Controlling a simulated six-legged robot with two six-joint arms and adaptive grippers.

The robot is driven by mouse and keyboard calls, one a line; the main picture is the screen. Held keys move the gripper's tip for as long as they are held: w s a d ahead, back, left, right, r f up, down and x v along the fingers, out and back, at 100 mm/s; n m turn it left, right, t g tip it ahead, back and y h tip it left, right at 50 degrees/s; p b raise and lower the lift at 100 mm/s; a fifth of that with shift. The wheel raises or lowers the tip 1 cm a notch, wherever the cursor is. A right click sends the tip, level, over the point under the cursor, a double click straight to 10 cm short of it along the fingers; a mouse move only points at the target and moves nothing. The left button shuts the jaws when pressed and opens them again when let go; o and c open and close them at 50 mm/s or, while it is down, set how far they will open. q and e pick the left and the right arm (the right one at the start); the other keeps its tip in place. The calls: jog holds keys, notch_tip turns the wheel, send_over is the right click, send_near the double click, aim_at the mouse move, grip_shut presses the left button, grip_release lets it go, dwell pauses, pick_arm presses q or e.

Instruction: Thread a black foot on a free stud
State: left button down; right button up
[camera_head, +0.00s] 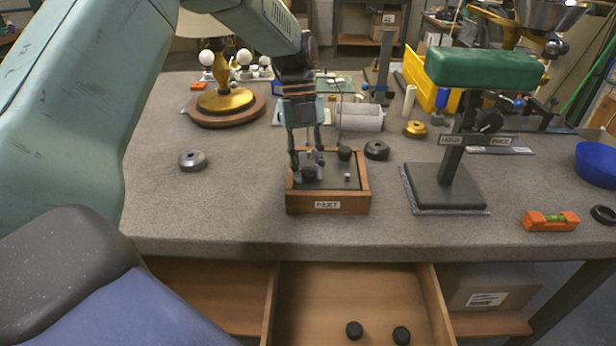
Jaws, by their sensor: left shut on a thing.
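A wooden box (361,202) labelled "FEET" stands near the table's front edge and holds a dark plate. A black foot (344,153) sits at the plate's back right. A bare pale stud (347,177) stands at the front right. My left gripper (308,167) points down over the left part of the plate, shut on a black foot (309,174) low at the plate. The fingers hide any stud under it, so I cannot tell whether it is on one. My right gripper is out of view.
A green-topped stand (446,185) stands right of the box. A dark ring (376,150) lies behind the box's right side and a grey disc (193,161) to its left. A brass lamp base (226,100) stands at the back left. The tabletop left of the box is mostly clear.

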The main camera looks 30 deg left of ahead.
pick_arm(q)
jog(key=m, duration=0.2)
jog(key=m+g+y+p, duration=0.1)
jog(key=m, duration=0.1)
jog(key=shift+s+d+f, duration=0.1)
jog(key=shift+s+f, duration=0.05)
jog(key=shift+f, duration=0.15)
jog(key=shift+r+m+y+p, duration=0.1)
jog(key=shift+m+y+p, duration=0.3)
jog(key=shift+m+p, duration=0.35)
jog(key=shift+m+g+p, duration=0.3)
jog(key=shift+m+p, duration=0.15)
jog(key=shift+m, duration=0.2)
jog(key=c, duration=1.3)
grip_release()
jog(key=shift+o, duration=0.7)
